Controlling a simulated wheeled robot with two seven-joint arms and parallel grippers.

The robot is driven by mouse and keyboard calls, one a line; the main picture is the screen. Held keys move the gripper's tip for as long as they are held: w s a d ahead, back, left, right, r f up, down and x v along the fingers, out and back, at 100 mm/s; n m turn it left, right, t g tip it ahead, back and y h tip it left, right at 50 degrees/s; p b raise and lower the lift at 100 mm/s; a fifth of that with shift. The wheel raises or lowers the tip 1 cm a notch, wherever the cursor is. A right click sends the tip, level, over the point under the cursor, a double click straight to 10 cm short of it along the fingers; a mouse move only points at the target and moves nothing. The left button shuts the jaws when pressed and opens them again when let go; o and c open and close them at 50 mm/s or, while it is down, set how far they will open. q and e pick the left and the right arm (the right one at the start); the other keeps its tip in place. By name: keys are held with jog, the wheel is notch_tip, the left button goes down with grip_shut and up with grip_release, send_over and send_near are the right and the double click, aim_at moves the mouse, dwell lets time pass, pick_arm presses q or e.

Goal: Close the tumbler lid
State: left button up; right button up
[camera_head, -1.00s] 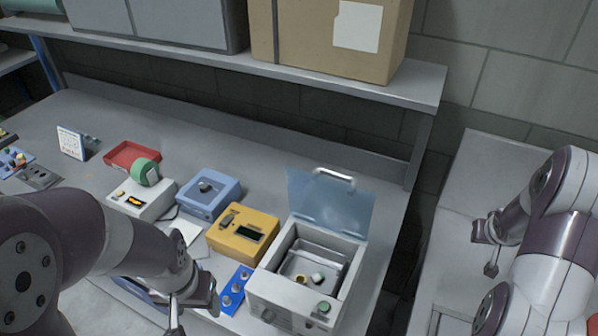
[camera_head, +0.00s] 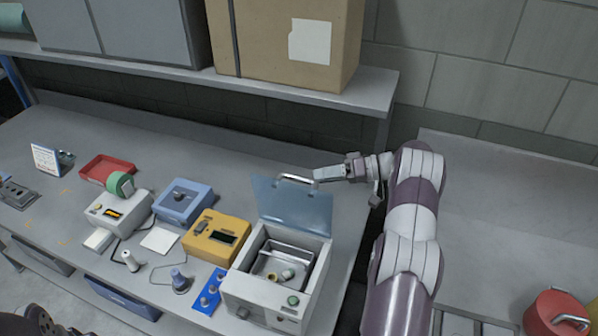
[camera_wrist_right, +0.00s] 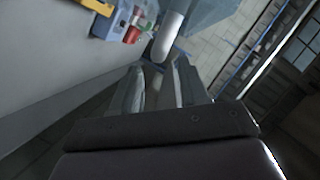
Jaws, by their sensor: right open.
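The tumbler is a white box (camera_head: 262,312) with a metal basin inside holding small pieces. Its translucent blue lid (camera_head: 293,207) stands open, raised at the back of the box. A pale bar handle (camera_head: 297,180) runs along the lid's top edge. My right gripper (camera_head: 318,175) is open at the right end of this handle, pointing left. In the right wrist view, the handle (camera_wrist_right: 168,38) lies just ahead of the open fingers (camera_wrist_right: 158,72); whether they touch it I cannot tell. My left gripper is out of view.
A yellow device (camera_head: 215,237), a blue device (camera_head: 183,202) and a blue knob strip (camera_head: 209,290) stand left of the tumbler. A shelf with a cardboard box (camera_head: 285,40) overhangs behind. A red pot (camera_head: 556,314) is at the lower right.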

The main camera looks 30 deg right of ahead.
aim_at(301, 179)
jog(key=x, duration=0.2)
jog(key=p+x, duration=0.1)
jog(key=x, duration=0.1)
jog(key=p+x, duration=0.1)
jog(key=shift+w+a+r, duration=0.15)
jog(key=shift+a+r, duration=0.05)
jog(key=shift+a, duration=0.25)
jog(key=shift+w+a+f, duration=0.15)
jog(key=shift+w+f, duration=0.15)
jog(key=shift+f, duration=0.1)
jog(key=shift+a, duration=0.1)
grip_shut()
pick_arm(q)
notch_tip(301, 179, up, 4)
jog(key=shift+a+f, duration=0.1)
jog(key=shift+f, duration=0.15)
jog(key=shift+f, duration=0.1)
